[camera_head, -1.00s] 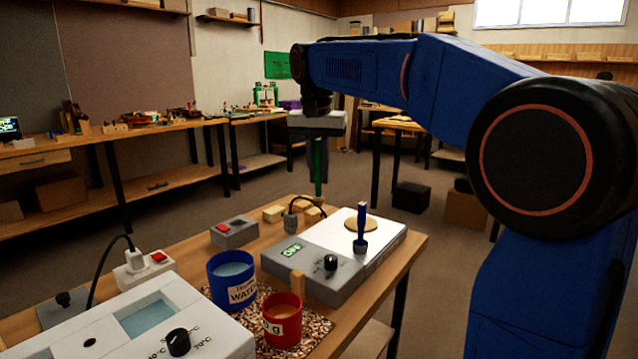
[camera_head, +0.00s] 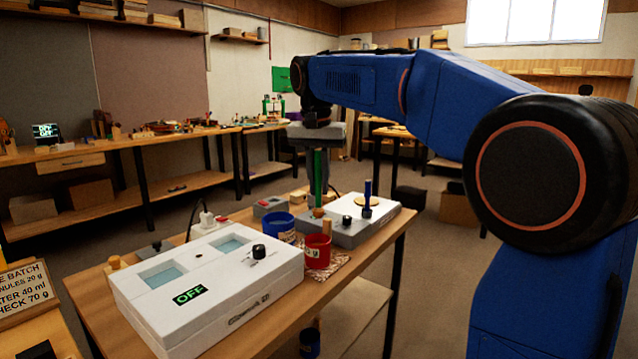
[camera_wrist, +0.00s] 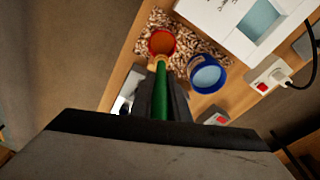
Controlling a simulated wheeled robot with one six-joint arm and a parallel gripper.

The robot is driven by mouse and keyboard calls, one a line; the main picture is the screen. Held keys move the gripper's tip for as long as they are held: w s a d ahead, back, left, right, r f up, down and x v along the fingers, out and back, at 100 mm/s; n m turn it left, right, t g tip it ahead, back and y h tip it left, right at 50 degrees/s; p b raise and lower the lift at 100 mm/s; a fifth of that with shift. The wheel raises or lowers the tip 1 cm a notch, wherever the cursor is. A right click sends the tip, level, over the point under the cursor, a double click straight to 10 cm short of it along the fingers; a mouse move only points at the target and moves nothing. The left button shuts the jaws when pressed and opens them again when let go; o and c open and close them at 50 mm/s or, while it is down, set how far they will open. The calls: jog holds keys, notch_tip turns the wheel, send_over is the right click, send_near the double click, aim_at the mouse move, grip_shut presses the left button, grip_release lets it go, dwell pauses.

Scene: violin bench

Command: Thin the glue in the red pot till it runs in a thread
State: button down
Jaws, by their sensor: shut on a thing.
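The red pot (camera_head: 317,256) stands on a patch of chips on the bench. The wrist view shows orange-brown glue inside the red pot (camera_wrist: 161,42). The blue water pot (camera_head: 280,228) stands beside it, holding pale liquid. My gripper (camera_head: 318,150) is shut on a green-handled tool (camera_head: 318,172), held upright with its tan end down. In the wrist view the tool (camera_wrist: 160,95) points toward the red pot's near rim. I cannot tell whether they touch.
A white two-well heater (camera_head: 215,290) reading OFF fills the front of the bench. A switch box (camera_head: 270,206) is further back.

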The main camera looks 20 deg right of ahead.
jog(key=shift+s+a, duration=0.2)
jog(key=shift+s, duration=0.1)
jog(key=shift+s+f, duration=0.1)
jog(key=shift+f, duration=6)
jog(key=shift+r, duration=0.1)
jog(key=shift+r, duration=6.25)
